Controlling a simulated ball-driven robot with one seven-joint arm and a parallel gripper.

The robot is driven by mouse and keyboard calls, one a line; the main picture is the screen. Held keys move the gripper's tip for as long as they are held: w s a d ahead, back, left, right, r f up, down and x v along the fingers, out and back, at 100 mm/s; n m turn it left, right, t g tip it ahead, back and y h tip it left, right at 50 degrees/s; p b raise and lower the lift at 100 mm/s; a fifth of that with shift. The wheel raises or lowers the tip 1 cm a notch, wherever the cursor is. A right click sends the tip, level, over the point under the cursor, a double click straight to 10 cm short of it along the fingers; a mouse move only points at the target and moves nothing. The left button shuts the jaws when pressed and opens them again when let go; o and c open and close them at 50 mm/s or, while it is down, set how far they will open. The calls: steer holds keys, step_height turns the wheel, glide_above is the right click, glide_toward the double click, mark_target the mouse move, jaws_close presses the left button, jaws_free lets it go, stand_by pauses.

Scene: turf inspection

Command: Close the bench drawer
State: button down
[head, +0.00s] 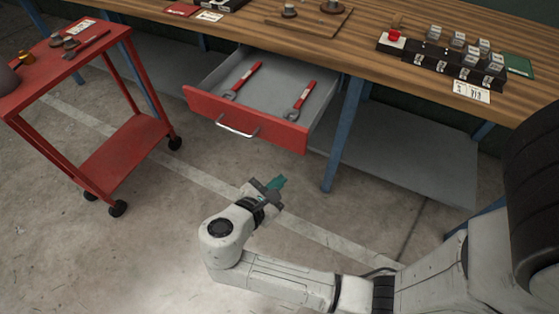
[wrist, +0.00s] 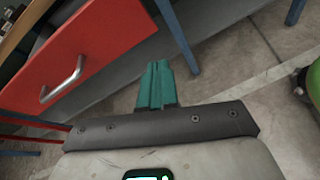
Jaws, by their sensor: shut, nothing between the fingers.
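The bench drawer (head: 247,113) is pulled out from under the wooden bench top. It has a red front with a silver bar handle (head: 237,128). Two red-handled wrenches lie in its grey tray, one on the left (head: 242,80) and one on the right (head: 299,100). My gripper (head: 277,183) is in front of the drawer and below it, apart from the handle. Its teal fingers are together and empty. In the wrist view the fingers (wrist: 157,86) show at the centre, with the red drawer front (wrist: 90,45) and the handle (wrist: 62,80) to their upper left.
A red wheeled cart (head: 125,155) stands at the left. A blue bench leg (head: 342,135) stands just right of the drawer. The bench top (head: 360,50) carries a black block rack (head: 440,62) and a red button. The concrete floor before the drawer is clear.

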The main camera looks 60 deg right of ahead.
mark_target(319, 91)
steer(key=w+a+n+t+h+b, duration=0.1)
steer(key=w+a+n+h+b, duration=0.2)
steer(key=w+a+n+h, duration=0.15)
steer(key=d, duration=0.9)
steer(key=d+b, duration=0.1)
steer(key=d, duration=0.4)
steer(key=shift+w+d+r, duration=0.1)
steer(key=shift+d+r, duration=0.15)
steer(key=shift+d, duration=0.1)
steer(key=shift+d, duration=0.3)
steer(key=d+b, duration=0.1)
steer(key=d, duration=0.8)
steer(key=d+b, duration=0.1)
steer(key=d, duration=0.8)
steer(key=w+d, duration=0.1)
steer(key=d, duration=0.8)
steer(key=shift+d+f+b, duration=0.1)
steer(key=shift+d+b, duration=0.05)
steer(key=shift+b, duration=0.25)
steer(key=shift+d, duration=0.45)
steer(key=shift+r, duration=0.25)
